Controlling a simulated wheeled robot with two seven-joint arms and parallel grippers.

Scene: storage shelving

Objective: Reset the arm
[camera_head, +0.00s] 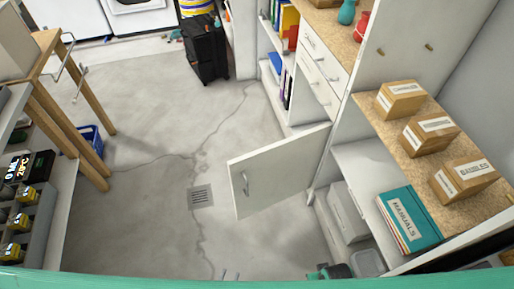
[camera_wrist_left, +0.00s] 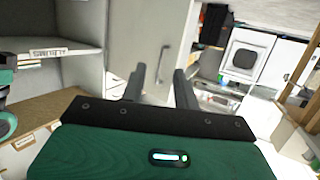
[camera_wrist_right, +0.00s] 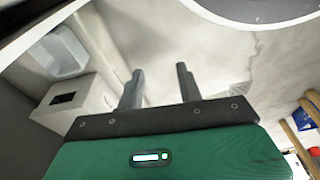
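Most of both arms is hidden.
A cabinet door (camera_head: 277,172) hangs open into the room at the centre right. Shelves at right hold cardboard boxes (camera_head: 429,134) and teal manuals (camera_head: 409,219). A wooden-legged table (camera_head: 50,85) and a blue basket (camera_head: 91,139) stand at left. The middle floor (camera_head: 140,200) is clear.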

